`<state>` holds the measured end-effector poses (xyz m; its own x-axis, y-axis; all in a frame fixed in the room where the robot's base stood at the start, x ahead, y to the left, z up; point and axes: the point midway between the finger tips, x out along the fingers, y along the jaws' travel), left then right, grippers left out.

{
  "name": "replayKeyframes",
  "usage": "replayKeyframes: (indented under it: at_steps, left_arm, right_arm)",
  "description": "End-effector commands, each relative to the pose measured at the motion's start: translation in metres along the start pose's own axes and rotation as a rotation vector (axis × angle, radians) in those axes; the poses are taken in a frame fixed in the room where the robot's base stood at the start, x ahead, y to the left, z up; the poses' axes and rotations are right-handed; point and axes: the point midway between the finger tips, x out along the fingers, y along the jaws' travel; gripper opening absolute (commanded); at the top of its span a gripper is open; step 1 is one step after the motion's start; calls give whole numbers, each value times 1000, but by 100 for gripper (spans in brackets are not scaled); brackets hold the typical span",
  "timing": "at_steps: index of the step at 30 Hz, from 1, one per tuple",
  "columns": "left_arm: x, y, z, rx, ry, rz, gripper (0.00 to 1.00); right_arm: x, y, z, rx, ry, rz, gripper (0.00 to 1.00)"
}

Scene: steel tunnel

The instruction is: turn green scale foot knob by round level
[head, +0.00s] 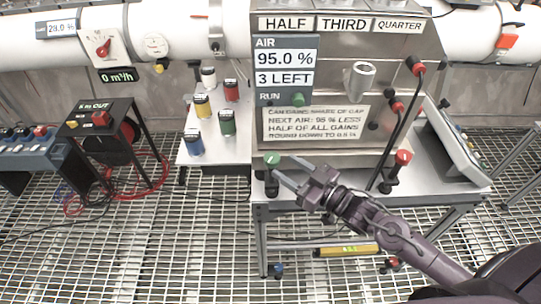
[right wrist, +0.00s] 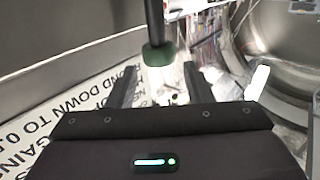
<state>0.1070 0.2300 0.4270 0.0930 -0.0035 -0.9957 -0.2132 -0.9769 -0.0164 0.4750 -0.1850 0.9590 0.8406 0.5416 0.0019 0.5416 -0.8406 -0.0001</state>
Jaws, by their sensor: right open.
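A green knob (head: 272,160) with a white mark sits on a dark stem at the front left corner of the steel cabinet. My right gripper (head: 279,167) is open, its two fingers reaching to the knob from the right. In the right wrist view a green-ended dark rod (right wrist: 158,55) shows between the fingertips (right wrist: 160,72); I cannot tell whether they touch it. A red knob (head: 403,157) stands at the front right corner. I cannot make out a round level. My left gripper is not in view.
The cabinet (head: 390,60) stands on a steel table (head: 440,180). A yellow bar with a lit display (head: 346,249) lies below. A white board (head: 215,145) with coloured canisters is to the left. Black cables hang at the right. Grating floor (head: 150,240) is open at front left.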

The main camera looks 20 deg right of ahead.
Motion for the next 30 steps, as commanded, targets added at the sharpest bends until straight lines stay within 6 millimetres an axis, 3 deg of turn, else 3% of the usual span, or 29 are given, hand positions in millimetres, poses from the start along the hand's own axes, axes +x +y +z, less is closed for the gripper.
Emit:
replayKeyframes:
  at_steps: [6,11,23,30]
  left_arm:
    - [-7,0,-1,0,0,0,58]
    - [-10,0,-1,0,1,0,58]
    - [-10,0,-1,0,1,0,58]
    - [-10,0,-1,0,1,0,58]
  right_arm:
    - [34,0,-3,-1,4,0,46]
    - [50,1,-2,0,2,3,46]
    - [58,0,0,-1,-1,1,46]
    - [58,0,0,-1,-1,1,16]
